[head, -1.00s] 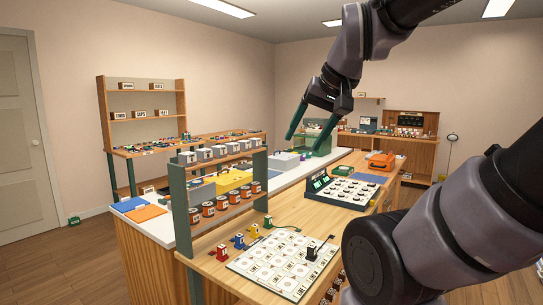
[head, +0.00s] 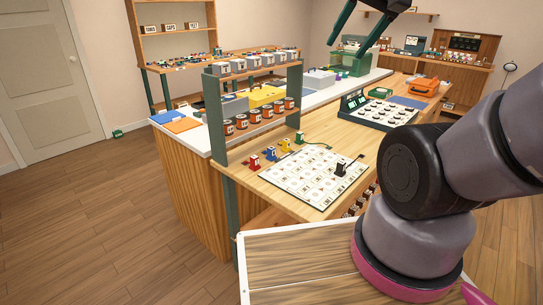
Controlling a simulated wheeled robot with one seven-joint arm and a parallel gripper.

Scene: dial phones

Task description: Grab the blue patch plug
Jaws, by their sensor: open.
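The blue patch plug (head: 270,154) stands on the wooden counter between a red plug (head: 254,163) and a yellow plug (head: 285,146), behind the white patch board (head: 312,175). A green plug (head: 299,137) stands at the far end of this row. A black plug (head: 340,168) stands on the board. My gripper (head: 352,42) is open and empty, high at the top of the head view, well above and beyond the plugs. Its upper part is cut off by the frame edge.
A panel of dials (head: 380,110) sits farther back on the counter. An orange case (head: 424,86) lies at the back right.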

